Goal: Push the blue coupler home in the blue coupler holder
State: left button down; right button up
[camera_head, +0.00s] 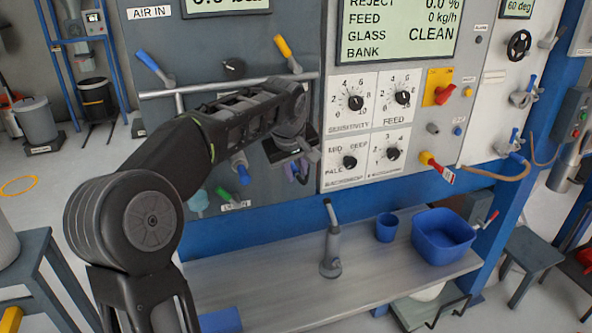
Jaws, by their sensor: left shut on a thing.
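My left arm comes in from the left and reaches across the panel. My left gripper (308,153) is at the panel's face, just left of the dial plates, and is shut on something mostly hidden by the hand. A small blue-violet part (303,172) shows just below the gripper; I cannot tell whether it is the blue coupler or its holder. How deep the coupler sits in the holder cannot be seen. A blue fitting (240,165) stands on the panel left of the gripper. My right gripper is not in view.
A horizontal pipe with a blue lever (150,64) and a yellow lever (284,48) runs above my arm. A green lever (226,196) is lower on the panel. The bench (285,293) below bears a grey handled tool (331,250), a blue cup (387,228) and a blue tub (442,238).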

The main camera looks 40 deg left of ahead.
aim_at(292, 166)
pick_arm(q)
jog(key=shift+w+a+p, duration=0.45)
jog(key=shift+a+p, duration=0.1)
jog(key=shift+a, duration=0.1)
jog(key=shift+w+a+p, duration=0.4)
jog(key=shift+a+p, duration=0.15)
jog(key=shift+a, duration=0.1)
jog(key=c, duration=1.1)
grip_release()
jog(key=shift+c, duration=0.2)
jog(key=shift+r, duration=0.15)
jog(key=b+v, duration=0.1)
jog(key=v, duration=0.6)
jog(key=shift+r, duration=0.2)
jog(key=shift+s, duration=0.15)
